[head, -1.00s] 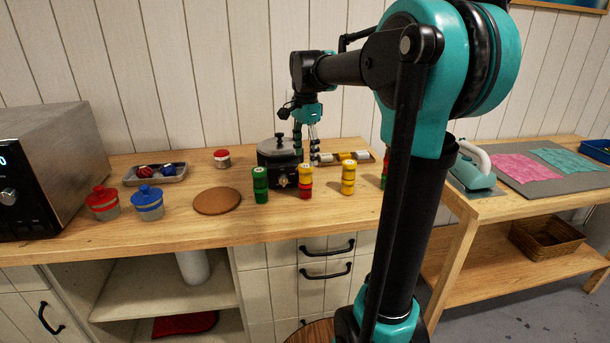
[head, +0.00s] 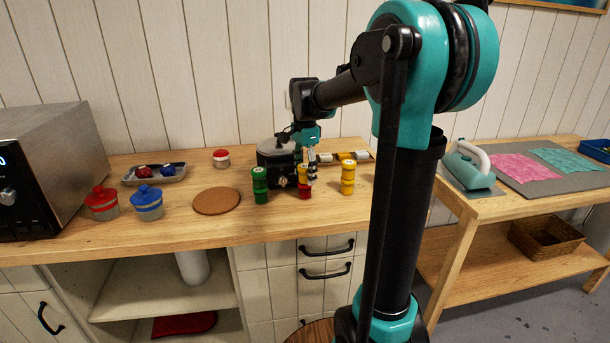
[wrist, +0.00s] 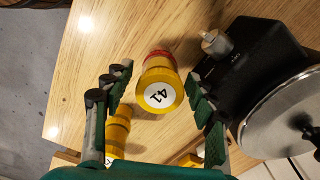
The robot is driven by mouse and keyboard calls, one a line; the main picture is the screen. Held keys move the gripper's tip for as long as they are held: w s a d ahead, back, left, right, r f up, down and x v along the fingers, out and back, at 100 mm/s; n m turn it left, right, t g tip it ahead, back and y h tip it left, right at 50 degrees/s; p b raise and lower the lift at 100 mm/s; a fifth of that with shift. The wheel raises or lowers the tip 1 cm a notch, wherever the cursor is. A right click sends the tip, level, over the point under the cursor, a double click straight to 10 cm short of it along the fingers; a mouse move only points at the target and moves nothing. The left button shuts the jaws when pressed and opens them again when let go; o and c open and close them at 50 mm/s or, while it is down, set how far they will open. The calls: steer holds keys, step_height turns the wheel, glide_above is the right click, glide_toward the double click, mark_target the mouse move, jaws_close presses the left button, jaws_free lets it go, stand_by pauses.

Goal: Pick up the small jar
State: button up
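My gripper (head: 312,178) points down at this stack. In the wrist view my gripper (wrist: 159,75) is open, one finger on each side of the yellow jar, with gaps between. Another small jar, white with a red lid (head: 221,158), stands at the back left of the pot.

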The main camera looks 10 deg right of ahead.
steer(key=c, duration=1)
steer(key=shift+r, duration=0.1)
